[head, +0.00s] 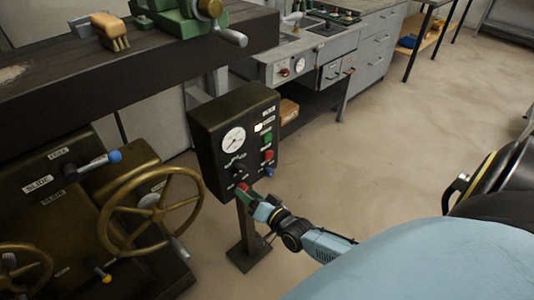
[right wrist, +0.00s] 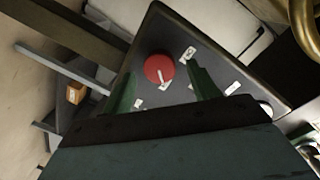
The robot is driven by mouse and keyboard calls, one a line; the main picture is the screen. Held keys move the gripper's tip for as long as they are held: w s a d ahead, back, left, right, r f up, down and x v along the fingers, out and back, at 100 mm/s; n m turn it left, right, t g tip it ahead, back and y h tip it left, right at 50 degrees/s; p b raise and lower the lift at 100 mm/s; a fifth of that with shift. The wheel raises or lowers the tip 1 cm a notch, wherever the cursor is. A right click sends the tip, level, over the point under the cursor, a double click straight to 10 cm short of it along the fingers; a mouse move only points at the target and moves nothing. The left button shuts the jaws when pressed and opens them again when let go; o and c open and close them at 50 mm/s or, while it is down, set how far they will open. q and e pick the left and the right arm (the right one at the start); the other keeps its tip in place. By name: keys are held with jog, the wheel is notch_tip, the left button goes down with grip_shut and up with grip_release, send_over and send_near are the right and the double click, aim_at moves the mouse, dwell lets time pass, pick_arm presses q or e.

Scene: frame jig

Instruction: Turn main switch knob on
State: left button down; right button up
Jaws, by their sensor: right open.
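The main switch knob is a red round knob (right wrist: 154,66) with a white pointer mark, on the dark panel face in the right wrist view. Its pointer aims toward a small white label below it in that view. In the head view the red knob (head: 242,187) shows at the lower left of the control box (head: 204,139), partly behind my gripper. My right gripper (right wrist: 160,72) is open, its green fingers on either side of the knob. Whether they touch it I cannot tell. It also shows in the head view (head: 249,195). My left gripper is not in view.
The box stands on a post and carries a dial gauge (head: 234,140), a green button (head: 268,138), a red button (head: 268,156), a black knob (head: 238,167) and a blue button (head: 269,173). A brass handwheel (head: 105,226) stands close left. Open floor lies right.

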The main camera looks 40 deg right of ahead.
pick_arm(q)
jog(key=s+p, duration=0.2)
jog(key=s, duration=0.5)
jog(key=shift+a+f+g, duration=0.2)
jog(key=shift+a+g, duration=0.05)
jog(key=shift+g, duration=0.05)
pick_arm(e)
jog(key=s+d+r, duration=0.1)
jog(key=s, duration=1.1)
jog(key=shift+r, duration=0.15)
